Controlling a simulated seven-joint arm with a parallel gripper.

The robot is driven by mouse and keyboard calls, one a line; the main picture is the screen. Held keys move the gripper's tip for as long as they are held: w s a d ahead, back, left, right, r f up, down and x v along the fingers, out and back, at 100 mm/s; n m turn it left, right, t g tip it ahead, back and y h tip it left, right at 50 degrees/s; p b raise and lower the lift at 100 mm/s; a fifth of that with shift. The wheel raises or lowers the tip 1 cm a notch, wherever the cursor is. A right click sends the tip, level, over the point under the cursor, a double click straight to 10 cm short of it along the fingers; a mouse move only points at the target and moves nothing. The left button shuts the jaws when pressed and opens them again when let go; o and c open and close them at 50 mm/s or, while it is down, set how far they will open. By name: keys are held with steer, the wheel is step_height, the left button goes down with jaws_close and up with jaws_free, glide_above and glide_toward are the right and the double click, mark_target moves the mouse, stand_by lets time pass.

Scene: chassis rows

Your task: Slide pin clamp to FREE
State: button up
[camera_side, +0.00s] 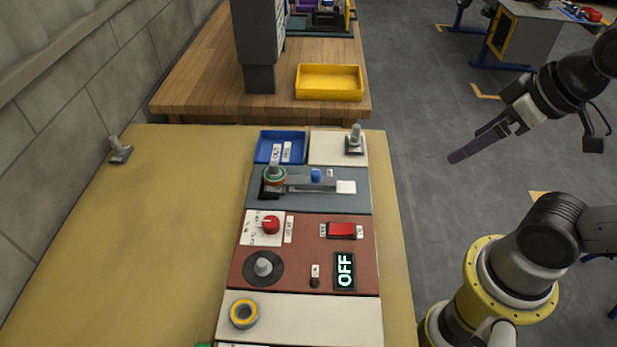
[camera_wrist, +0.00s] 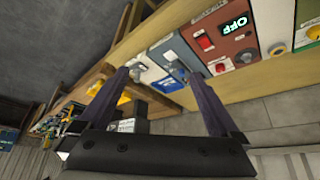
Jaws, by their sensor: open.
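The pin clamp (camera_side: 300,184) lies on a grey-blue panel (camera_side: 352,205) in the middle of the row. It has a grey bar with a small blue knob (camera_side: 316,175) and a white plate at its right end. At its left end an upright grey pin stands in a green and orange ring (camera_side: 274,175). No FREE marking is readable. My gripper (camera_side: 456,156) is open and empty, high to the right of the panels, well apart from the clamp. Its two dark fingers spread apart in the wrist view (camera_wrist: 157,75). The grey-blue panel (camera_wrist: 172,50) shows beyond them there.
A blue tray (camera_side: 266,147) and a white panel with a post (camera_side: 354,140) lie behind the clamp. The red-brown panel (camera_side: 310,262) in front carries a red dial, a red switch and an OFF display. A yellow bin (camera_side: 328,82) stands farther back. The table's left side is mostly clear.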

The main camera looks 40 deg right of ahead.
steer(key=c, duration=0.3)
steer(key=r, duration=0.1)
steer(key=w+r, duration=0.1)
steer(key=shift+w+r+m, duration=0.25)
steer(key=shift+r+m, duration=0.05)
steer(key=shift+r, duration=0.1)
steer(key=c, duration=0.3)
steer(key=w+r, duration=0.3)
steer(key=w, duration=0.1)
steer(key=g, duration=0.6)
glide_above(316, 172)
step_height(316, 172, down, 13)
step_height(316, 172, down, 13)
steer(key=shift+r, duration=0.1)
